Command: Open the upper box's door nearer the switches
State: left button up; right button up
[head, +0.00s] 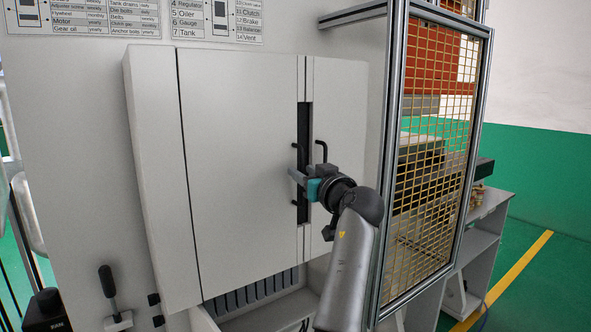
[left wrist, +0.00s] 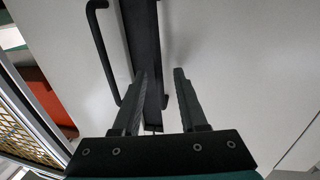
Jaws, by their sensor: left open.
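The upper box (head: 152,170) is a pale cabinet on a wall panel. Its wide left door (head: 235,160), on the side of the switches, and its narrow right door (head: 342,110) look shut, with a dark recessed strip (head: 304,120) between them. The left door's black handle (head: 294,203) is mostly hidden by my left gripper (head: 297,177). The right door's handle (left wrist: 101,50) stands left of the fingers. My right gripper is not in view.
A lever switch (head: 108,284) and a black knob (head: 47,303) sit at the lower left. A yellow mesh guard (head: 430,150) in a metal frame stands close on the right. A grey shelf (head: 487,225) is behind it.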

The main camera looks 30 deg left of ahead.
pick_arm(q)
jog(key=shift+w+a, duration=0.1)
jog(key=shift+c, duration=0.2)
grip_shut()
dwell(1.3)
